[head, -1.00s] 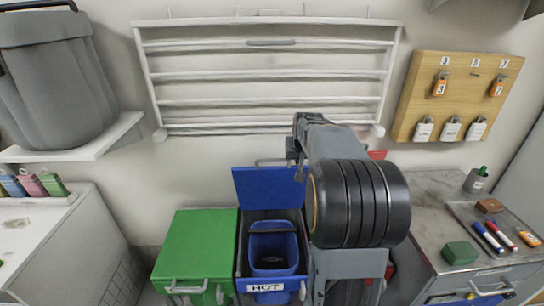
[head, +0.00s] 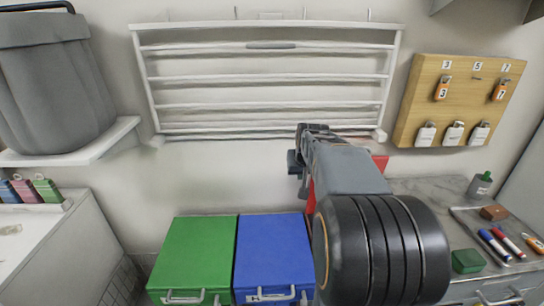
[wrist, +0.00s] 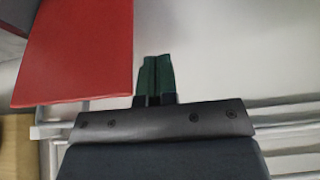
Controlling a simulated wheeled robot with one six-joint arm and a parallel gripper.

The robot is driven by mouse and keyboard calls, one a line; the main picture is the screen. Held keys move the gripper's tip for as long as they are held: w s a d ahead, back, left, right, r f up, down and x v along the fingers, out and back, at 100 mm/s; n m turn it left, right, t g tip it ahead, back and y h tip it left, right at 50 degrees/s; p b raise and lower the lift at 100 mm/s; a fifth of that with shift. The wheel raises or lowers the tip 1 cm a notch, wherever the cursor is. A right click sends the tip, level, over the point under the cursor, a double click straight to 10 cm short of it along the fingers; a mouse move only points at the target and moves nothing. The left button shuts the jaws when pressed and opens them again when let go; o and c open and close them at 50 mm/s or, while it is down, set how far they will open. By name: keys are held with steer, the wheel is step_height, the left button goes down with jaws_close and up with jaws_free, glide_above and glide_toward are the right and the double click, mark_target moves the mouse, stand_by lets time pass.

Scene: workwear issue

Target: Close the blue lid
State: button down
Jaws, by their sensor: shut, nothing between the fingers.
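The blue lid (head: 274,248) lies flat and closed on its bin, next to the green lid in the head view. The blue bin's front handle (head: 272,295) shows below it, with the front label partly covered. My gripper (wrist: 157,75) is shut and empty in the wrist view, with its dark green fingertips together in front of the pale wall. In the head view my arm rises to the right of the blue lid, and the fingertips are hard to make out there.
A closed green lid (head: 193,252) is at left. A red lid (wrist: 78,45) stands raised close to my gripper in the wrist view. A white wall rack (head: 265,85) hangs behind. A counter with a tray of markers (head: 495,240) is at right.

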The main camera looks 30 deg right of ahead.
step_height(320, 180, up, 9)
steer(key=p, duration=0.6)
stand_by(0.4)
